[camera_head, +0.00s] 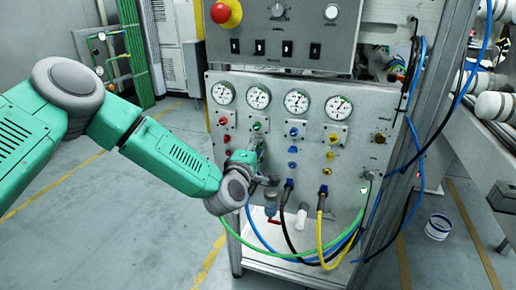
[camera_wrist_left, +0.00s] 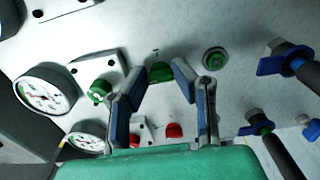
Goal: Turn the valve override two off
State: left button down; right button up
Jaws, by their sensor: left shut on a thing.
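The grey valve panel (camera_head: 345,185) carries a row of gauges with columns of coloured knobs below them. In the second column, a green knob (camera_head: 257,126) shows above my left gripper (camera_head: 256,152). The wrist view shows my left gripper (camera_wrist_left: 162,95) with its two fingers on either side of another green knob (camera_wrist_left: 160,72), shut on it. The green knob on a raised plate (camera_wrist_left: 100,90) stands free to its left. The gripper and wrist hide part of the second column in the head view. The valve labels are too small to read. My right gripper is not in view.
Red knobs (camera_head: 227,139) lie left of the gripper; blue (camera_head: 293,132) and yellow (camera_head: 333,138) knobs lie right. Hoses (camera_head: 321,222) hang below. A control box with a red emergency button (camera_head: 222,13) is above. A white bucket (camera_head: 438,227) stands on the floor.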

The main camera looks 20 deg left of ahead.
pick_arm(q)
jog(key=c, duration=1.4)
grip_release()
jog(key=shift+a+f, duration=0.15)
jog(key=shift+f, duration=0.05)
jog(key=shift+o, duration=0.3)
jog(key=shift+a, duration=0.1)
jog(key=s, duration=1.2)
jog(key=shift+a, duration=0.25)
